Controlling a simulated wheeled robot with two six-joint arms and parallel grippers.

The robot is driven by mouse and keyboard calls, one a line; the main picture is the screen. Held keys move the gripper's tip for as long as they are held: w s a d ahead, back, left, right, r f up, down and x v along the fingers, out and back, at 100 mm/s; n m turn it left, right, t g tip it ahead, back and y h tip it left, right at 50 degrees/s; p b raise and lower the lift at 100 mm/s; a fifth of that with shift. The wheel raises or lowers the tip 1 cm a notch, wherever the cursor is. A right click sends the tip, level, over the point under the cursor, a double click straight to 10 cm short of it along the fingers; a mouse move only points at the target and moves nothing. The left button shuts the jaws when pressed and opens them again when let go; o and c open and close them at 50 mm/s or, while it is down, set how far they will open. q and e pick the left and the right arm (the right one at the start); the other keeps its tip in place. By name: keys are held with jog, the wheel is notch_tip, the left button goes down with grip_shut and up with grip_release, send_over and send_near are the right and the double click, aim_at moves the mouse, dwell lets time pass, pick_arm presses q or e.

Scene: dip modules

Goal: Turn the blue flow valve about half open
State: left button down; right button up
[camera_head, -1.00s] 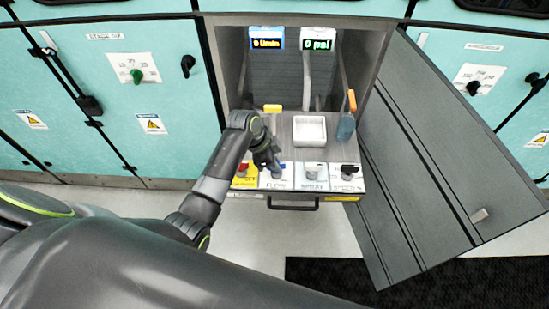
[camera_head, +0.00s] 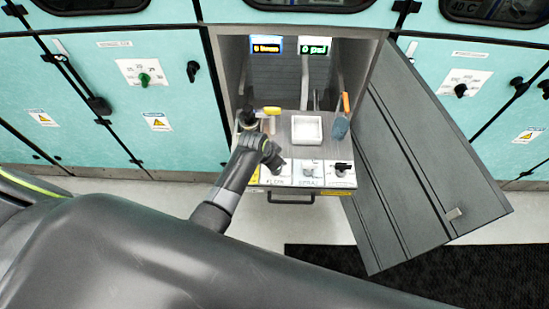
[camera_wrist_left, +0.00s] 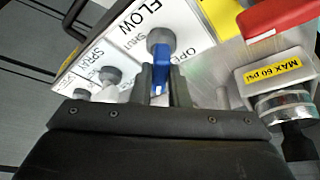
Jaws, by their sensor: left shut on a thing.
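The blue flow valve (camera_wrist_left: 161,66) shows in the left wrist view as a blue handle on a round grey hub, on a white panel marked FLOW. "SHUT" is printed to the left of it and "OPE…" to the right, partly covered. My left gripper (camera_wrist_left: 160,84) has its two dark fingers closed on the blue handle, which points from the hub toward the gripper. In the head view my left gripper (camera_head: 273,160) is over the flow panel (camera_head: 275,178), and the valve is hidden behind it. My right gripper is not in view.
The spray valve (camera_wrist_left: 109,76) is beside the flow panel. A red handle (camera_wrist_left: 280,14) and a "MAX 60 psi" fitting (camera_wrist_left: 272,75) are on the other side. A blue-framed display (camera_head: 267,46) and a green-lit display (camera_head: 315,47) are above. A white tray (camera_head: 307,143) sits behind the valves.

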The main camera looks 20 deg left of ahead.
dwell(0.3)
pick_arm(q)
jog(key=c, duration=1.4)
grip_release()
jog(key=shift+r, duration=0.15)
jog(key=v, duration=1.7)
jog(key=shift+s, duration=0.2)
